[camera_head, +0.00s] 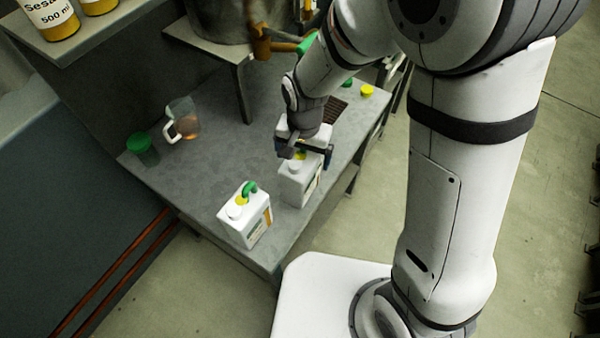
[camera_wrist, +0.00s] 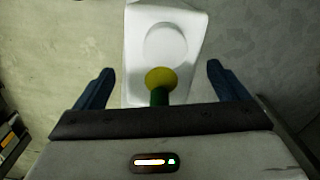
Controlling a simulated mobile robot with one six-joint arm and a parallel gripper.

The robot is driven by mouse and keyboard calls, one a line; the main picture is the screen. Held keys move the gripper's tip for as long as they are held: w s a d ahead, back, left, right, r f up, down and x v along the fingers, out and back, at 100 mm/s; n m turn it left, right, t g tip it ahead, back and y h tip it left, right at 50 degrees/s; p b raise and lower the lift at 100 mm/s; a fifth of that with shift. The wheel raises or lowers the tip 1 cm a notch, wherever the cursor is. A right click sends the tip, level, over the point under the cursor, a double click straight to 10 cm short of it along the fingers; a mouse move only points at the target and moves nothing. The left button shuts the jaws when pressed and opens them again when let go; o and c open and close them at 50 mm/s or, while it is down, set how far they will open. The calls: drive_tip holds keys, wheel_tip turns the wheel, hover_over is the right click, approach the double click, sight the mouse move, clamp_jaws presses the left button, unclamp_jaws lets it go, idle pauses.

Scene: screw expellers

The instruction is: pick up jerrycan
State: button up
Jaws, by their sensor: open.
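Two white jerrycans stand upright on the grey table. The nearer jerrycan (camera_head: 245,217) has a green handle or spout and a yellow part on top, and sits near the table's front corner. The second jerrycan (camera_head: 299,184) stands behind it to the right, under my gripper (camera_head: 305,152). My gripper is open. In the wrist view a white jerrycan (camera_wrist: 163,45) with a yellow and green part on top lies between and beyond the fingertips of my gripper (camera_wrist: 155,85). I cannot tell whether the fingers touch it. My gripper hides part of its top in the head view.
A jug with amber liquid (camera_head: 183,119) and a green-lidded jar (camera_head: 143,149) stand at the table's left. A small yellow object (camera_head: 367,90) lies at the far right. A raised stand (camera_head: 208,41) bears a large metal vessel. The table (camera_head: 217,165) is clear in the middle.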

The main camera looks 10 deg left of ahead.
drive_tip(key=shift+f, duration=0.25)
drive_tip(key=shift+c, duration=0.4)
clamp_jaws()
idle(0.5)
